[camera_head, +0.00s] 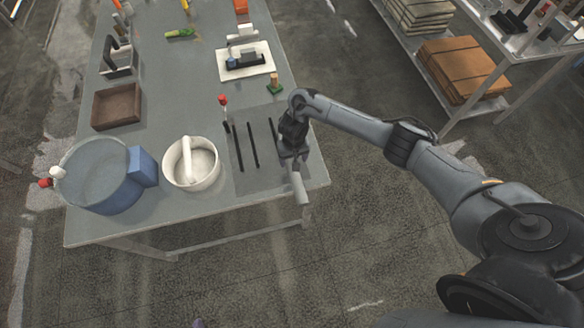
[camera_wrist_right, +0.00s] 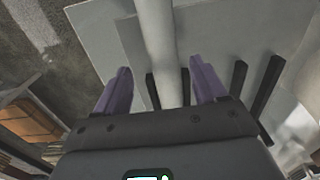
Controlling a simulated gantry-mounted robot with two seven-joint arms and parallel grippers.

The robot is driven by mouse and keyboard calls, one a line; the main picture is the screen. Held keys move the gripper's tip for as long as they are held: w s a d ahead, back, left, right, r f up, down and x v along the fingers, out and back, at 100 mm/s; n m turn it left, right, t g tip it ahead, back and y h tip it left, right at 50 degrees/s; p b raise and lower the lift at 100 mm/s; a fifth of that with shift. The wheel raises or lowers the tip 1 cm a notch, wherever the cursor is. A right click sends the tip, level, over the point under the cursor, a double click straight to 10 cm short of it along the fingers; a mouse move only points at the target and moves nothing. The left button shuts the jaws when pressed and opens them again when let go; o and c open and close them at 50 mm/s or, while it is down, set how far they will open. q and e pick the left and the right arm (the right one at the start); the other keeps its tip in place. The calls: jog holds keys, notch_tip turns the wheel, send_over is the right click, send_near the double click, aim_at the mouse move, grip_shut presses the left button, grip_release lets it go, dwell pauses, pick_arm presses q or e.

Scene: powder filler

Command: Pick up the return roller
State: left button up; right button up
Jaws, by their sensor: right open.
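The return roller (camera_head: 299,188) is a pale grey cylinder at the right front edge of the table, with its near end sticking out past the edge. In the right wrist view the roller (camera_wrist_right: 157,40) runs lengthwise between the two purple fingers. My right gripper (camera_head: 293,156) is over the roller, pointing down, with its fingers apart. In the wrist view the right gripper (camera_wrist_right: 160,75) shows a gap on both sides of the roller. The roller's far part is hidden by the gripper in the head view. Only a small purple tip, perhaps of my left gripper, shows at the bottom edge.
Dark bars (camera_head: 253,145) lie on a grey mat left of my gripper. A white pot (camera_head: 176,178) and a blue drum (camera_head: 92,190) stand further left. A brown tray (camera_head: 116,88) and a white board (camera_head: 226,74) lie behind. A shelf with cartons (camera_head: 455,66) stands right.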

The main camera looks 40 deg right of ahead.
jog(key=shift+w+a+f+b, duration=0.15)
jog(key=shift+f+b, duration=0.2)
jog(key=shift+f, duration=2.3)
jog(key=shift+c, duration=0.3)
grip_shut()
